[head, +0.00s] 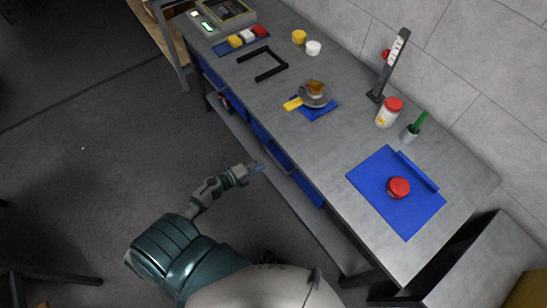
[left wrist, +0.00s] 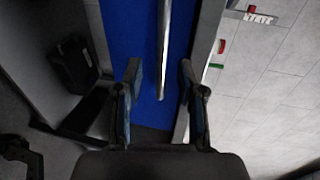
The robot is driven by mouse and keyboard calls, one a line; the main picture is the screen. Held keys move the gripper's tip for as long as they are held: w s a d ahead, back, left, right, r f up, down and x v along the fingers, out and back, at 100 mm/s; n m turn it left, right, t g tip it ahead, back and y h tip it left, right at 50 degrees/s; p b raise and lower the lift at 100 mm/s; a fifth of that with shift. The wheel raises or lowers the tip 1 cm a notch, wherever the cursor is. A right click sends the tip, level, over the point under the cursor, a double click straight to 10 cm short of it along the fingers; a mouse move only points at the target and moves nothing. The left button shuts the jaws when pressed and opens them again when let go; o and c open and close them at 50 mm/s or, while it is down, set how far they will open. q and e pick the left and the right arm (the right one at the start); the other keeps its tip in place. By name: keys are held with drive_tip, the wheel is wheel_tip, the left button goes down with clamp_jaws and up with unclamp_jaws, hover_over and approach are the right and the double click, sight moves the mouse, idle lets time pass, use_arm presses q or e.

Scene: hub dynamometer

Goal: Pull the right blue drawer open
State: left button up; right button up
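Blue drawer fronts show under the near edge of the grey workbench in the head view, with the right blue drawer (head: 309,190) at the lower right end. My left gripper (head: 258,167) is in front of the drawers, beside the bench. In the left wrist view, a blue drawer front (left wrist: 120,25) with a long metal bar handle (left wrist: 163,50) fills the middle. The open fingers of my left gripper (left wrist: 160,72) stand on either side of the handle's line, with gaps on both sides. I cannot tell whether the fingertips reach around it. My right gripper is not in view.
The workbench (head: 340,150) carries a blue mat (head: 415,222) with a red-lidded item (head: 398,188), a red-lidded jar (head: 388,113), a green-handled tool in a cup (head: 413,130) and a black frame (head: 262,64). A lower shelf runs beneath the drawers.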

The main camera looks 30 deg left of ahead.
sight(274, 157)
use_arm(q)
drive_tip(key=x, duration=0.6)
drive_tip(key=shift+d+r, duration=0.1)
drive_tip(key=shift+d, duration=0.3)
drive_tip(key=shift+w, duration=0.35)
drive_tip(key=shift+a, duration=0.25)
drive_tip(key=shift+c, duration=0.4)
drive_tip(key=shift+d, duration=0.1)
clamp_jaws()
drive_tip(key=shift+d, duration=0.15)
